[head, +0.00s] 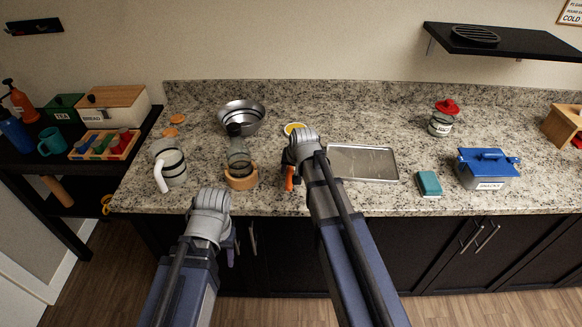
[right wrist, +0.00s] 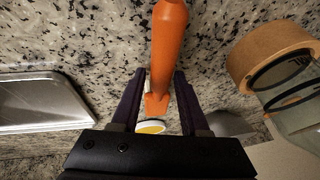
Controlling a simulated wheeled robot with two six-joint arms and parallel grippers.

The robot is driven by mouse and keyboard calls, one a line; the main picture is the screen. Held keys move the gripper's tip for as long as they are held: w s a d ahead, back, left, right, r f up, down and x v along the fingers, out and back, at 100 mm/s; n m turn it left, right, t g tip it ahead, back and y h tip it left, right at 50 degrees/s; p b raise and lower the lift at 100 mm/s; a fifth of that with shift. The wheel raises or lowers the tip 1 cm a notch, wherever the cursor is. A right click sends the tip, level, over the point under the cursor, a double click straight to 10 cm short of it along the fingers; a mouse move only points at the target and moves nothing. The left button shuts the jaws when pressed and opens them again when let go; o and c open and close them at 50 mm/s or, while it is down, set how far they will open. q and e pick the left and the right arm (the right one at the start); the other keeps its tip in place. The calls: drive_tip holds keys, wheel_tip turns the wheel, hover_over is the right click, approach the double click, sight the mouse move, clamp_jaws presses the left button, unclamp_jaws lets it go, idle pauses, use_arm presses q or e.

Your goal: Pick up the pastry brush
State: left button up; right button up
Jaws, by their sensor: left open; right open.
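An orange object, which looks like the pastry brush (right wrist: 168,45), lies on the granite counter. In the right wrist view it runs between the two dark fingers of my right gripper (right wrist: 160,76), which is open and does not grip it. In the head view its orange part (head: 290,178) shows just left of my right wrist; the rest is hidden behind my arm. I cannot make out bristles. My left gripper (head: 232,252) is open, low in front of the counter's edge, away from the brush and partly hidden by its own wrist.
A glass jar with a wooden base (head: 241,180) stands close left of the brush. A metal tray (head: 362,163) lies to its right. A small yellow-filled dish (head: 295,129) is behind.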

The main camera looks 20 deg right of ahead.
drive_tip(key=shift+w+f, duration=0.2)
drive_tip(key=shift+f, duration=0.3)
drive_tip(key=shift+r, duration=0.1)
clamp_jaws()
